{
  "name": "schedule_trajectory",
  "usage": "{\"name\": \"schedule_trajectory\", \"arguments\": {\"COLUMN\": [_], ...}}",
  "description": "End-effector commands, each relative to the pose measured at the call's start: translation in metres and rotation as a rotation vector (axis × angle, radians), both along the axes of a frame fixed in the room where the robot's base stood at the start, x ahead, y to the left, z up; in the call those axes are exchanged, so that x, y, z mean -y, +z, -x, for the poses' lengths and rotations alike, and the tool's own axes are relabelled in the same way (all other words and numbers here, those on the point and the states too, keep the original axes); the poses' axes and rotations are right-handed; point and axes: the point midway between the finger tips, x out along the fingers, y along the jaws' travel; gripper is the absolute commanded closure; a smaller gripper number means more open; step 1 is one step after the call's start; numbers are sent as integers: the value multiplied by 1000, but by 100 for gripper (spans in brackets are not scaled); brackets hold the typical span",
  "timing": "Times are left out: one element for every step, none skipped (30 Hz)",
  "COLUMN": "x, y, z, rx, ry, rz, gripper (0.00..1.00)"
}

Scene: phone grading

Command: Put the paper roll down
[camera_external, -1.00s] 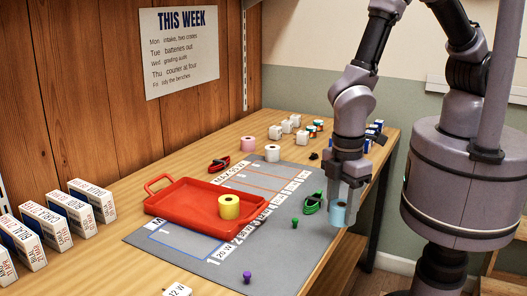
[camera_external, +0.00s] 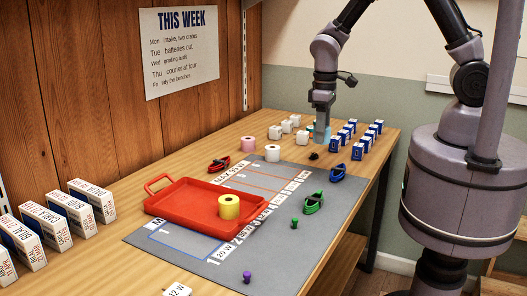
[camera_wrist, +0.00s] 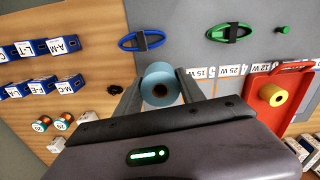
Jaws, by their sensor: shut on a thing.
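The light-blue paper roll (camera_wrist: 160,88) is between the two fingers of my gripper (camera_wrist: 161,90) in the wrist view, its dark core hole facing the camera. My gripper is shut on it. In the external view my gripper (camera_external: 322,122) points down over the far part of the wooden table (camera_external: 205,143), with the roll low between its fingers and partly hidden by them. I cannot tell whether the roll touches the table.
White cubes (camera_external: 287,127) stand left of my gripper, blue-and-white boxes (camera_external: 336,145) to its right. White (camera_external: 272,153) and pink (camera_external: 248,144) rolls stand nearer. A yellow roll (camera_external: 229,209) sits in the red tray (camera_external: 178,207).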

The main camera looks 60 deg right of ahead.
Motion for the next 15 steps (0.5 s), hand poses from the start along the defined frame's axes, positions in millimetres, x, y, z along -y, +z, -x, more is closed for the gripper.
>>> {"name": "schedule_trajectory", "arguments": {"x": [17,25,33,39,42,45,46,47,48,49,52,56,61,65,70], "y": [2,4,7,8,9,10,10,10,9,6,1,-7,-14,-22,-32], "z": [-2,-3,-3,-3,-3,-3,-3,-3,-3,-1,0,3,5,8,12], "rx": [2,2,2,2,2,1,1,1,-1,-3,-4,-6,-7,-8,-8], "ry": [-47,-69,-94,-108,-118,-127,-130,-133,-144,-164,-195,-253,-306,-360,-434], "rz": [0,0,0,0,0,0,0,0,0,0,1,1,1,2,2], "gripper": [95,95,95,95,95,95,95,95,95,95,95,95,95,95,95]}}
